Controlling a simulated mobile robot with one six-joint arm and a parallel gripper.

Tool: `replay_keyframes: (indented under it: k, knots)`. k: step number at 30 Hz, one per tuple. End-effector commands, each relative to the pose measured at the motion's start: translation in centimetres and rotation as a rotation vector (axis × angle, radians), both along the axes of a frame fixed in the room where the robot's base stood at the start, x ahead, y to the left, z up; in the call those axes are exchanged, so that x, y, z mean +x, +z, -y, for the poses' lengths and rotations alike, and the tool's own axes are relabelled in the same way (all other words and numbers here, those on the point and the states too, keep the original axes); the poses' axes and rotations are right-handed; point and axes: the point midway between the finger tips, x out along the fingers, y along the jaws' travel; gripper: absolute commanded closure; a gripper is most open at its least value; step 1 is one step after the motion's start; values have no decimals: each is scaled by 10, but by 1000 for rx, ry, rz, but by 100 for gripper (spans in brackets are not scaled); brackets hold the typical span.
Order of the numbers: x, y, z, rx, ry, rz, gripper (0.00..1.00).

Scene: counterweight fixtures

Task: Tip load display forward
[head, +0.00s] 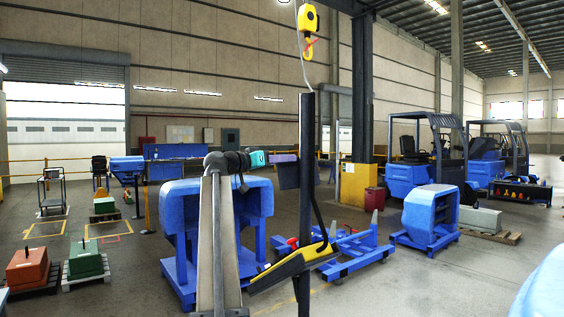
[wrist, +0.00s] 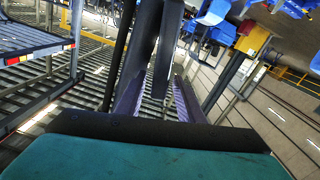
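My gripper (head: 288,160), teal-bodied with purple fingers, is level with the upper part of a black upright post (head: 307,220) in the head view. A dark panel (head: 289,177), which may be the load display, sits against the post just below the fingers. In the wrist view, my gripper (wrist: 158,95) has its two fingers spread. Dark slabs (wrist: 147,45) stand at and between the fingertips. I cannot tell whether the fingers touch them. The display's face is not visible, and its tilt is unclear.
A yellow hoist hook (head: 308,20) hangs above the post. A yellow-and-black arm (head: 295,268) and a blue frame (head: 355,248) are near its foot. Large blue counterweights (head: 180,215) stand behind, a green weight (head: 86,260) at left, and forklifts (head: 425,150) at right.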

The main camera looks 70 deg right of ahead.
Motion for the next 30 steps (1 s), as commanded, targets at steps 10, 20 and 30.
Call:
replay_keyframes:
  k: [10,20,30]
  knots:
    - [12,-2,-19,-1,2,1,66]
    - [40,-3,-61,-2,2,1,66]
    - [68,-2,-103,0,2,0,66]
